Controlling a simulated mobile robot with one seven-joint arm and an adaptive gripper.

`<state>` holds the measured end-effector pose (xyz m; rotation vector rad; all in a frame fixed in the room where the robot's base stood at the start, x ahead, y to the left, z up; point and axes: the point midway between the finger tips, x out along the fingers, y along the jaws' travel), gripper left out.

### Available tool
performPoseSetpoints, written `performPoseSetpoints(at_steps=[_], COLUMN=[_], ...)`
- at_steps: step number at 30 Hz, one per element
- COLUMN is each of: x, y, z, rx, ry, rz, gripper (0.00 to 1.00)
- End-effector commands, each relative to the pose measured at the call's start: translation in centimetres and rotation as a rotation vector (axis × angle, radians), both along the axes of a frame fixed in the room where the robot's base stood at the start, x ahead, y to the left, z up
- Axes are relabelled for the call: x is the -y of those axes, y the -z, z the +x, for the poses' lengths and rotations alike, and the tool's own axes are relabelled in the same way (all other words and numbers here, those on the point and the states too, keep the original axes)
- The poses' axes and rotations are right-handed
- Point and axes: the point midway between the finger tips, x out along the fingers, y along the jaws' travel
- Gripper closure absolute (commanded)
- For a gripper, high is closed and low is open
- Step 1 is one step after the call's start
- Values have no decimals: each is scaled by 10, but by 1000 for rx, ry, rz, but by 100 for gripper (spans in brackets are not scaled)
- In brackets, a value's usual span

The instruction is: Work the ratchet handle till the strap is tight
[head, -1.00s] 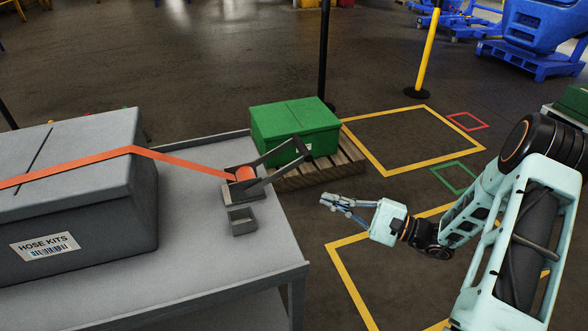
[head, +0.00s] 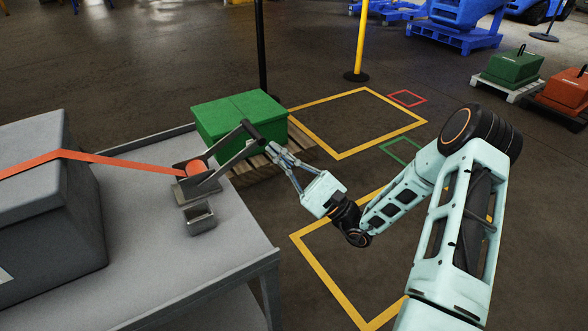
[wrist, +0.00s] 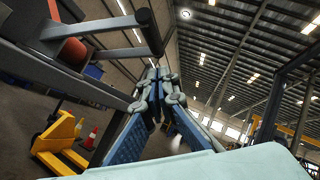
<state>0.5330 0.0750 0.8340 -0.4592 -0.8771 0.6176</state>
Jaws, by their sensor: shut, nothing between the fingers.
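The ratchet (head: 198,184) sits on the grey cart top, with an orange strap roll on its spool. Its handle (head: 228,152) slants up to the right and ends in a dark crossbar grip (head: 251,131). The orange strap (head: 110,160) runs from the ratchet over the grey box (head: 85,210). My gripper (head: 271,149) is shut and empty, its tips just right of the handle's grip; I cannot tell whether they touch. In the wrist view the closed fingers (wrist: 157,80) point up, with the handle grip (wrist: 150,32) at upper left.
A small open grey bracket (head: 199,219) stands in front of the ratchet. A green box (head: 235,110) on a pallet is behind the handle. Open floor with yellow markings (head: 330,290) lies to the right.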

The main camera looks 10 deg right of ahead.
Motion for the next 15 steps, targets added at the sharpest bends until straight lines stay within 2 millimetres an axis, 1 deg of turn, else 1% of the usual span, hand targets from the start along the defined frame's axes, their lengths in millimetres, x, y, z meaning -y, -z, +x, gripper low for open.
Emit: performPoseSetpoints(at_steps=[1, 6, 10, 15], x=[-6, -17, -22, -24], y=[-6, -23, -30, -33], z=[0, -6, -8, -9], rx=[0, -1, 0, -1], ry=[-2, -1, -1, 0], rz=[-1, -2, -2, -1], gripper=[100, 100, 100, 100])
